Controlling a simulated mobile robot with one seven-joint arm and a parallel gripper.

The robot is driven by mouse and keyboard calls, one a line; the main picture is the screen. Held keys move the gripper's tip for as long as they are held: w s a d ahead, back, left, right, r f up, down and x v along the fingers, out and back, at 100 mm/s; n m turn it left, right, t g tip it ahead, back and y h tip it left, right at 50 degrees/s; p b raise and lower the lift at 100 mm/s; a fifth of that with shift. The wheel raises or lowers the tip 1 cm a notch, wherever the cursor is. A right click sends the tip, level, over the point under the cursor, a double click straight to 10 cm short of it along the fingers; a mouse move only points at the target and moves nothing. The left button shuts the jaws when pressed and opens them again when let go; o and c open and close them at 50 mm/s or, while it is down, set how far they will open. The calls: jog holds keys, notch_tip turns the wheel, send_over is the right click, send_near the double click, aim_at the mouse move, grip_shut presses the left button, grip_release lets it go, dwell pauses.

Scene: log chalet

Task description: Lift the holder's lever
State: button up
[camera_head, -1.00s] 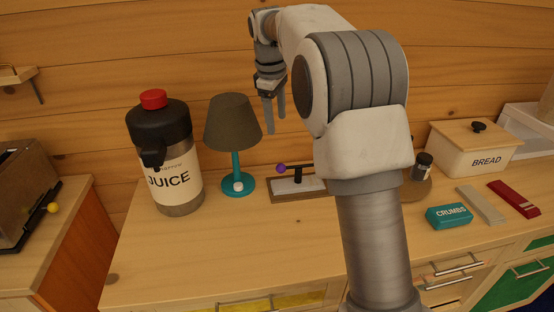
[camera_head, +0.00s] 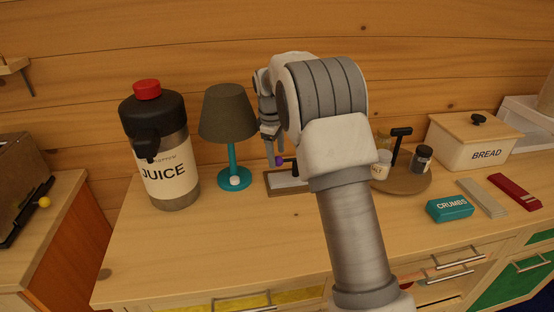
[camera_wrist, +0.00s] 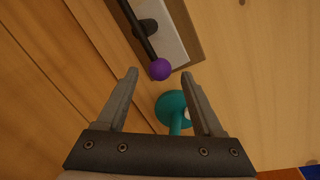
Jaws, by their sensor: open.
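The holder (camera_head: 284,187) is a low wooden tray with a pale inset, standing on the counter just right of the teal lamp. Its dark lever ends in a purple knob (camera_head: 279,161); in the wrist view the knob (camera_wrist: 160,69) shows just beyond and between my fingertips, with the dark lever (camera_wrist: 140,30) running up and left to a dark post. My gripper (camera_wrist: 160,78) is open and empty, pointing down over the lever's knob end. In the head view my gripper (camera_head: 270,150) is beside the knob, and my arm hides the holder's right part.
A teal lamp (camera_head: 233,165) stands close left of the holder, its base (camera_wrist: 174,107) below the fingers in the wrist view. A juice dispenser (camera_head: 166,165) stands farther left. A round board (camera_head: 405,184) with jars is on the right. The front counter is clear.

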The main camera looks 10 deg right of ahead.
jog(key=shift+w+d+f, duration=0.1)
jog(key=shift+w+f, duration=0.05)
jog(key=shift+f, duration=0.8)
grip_shut()
dwell(0.8)
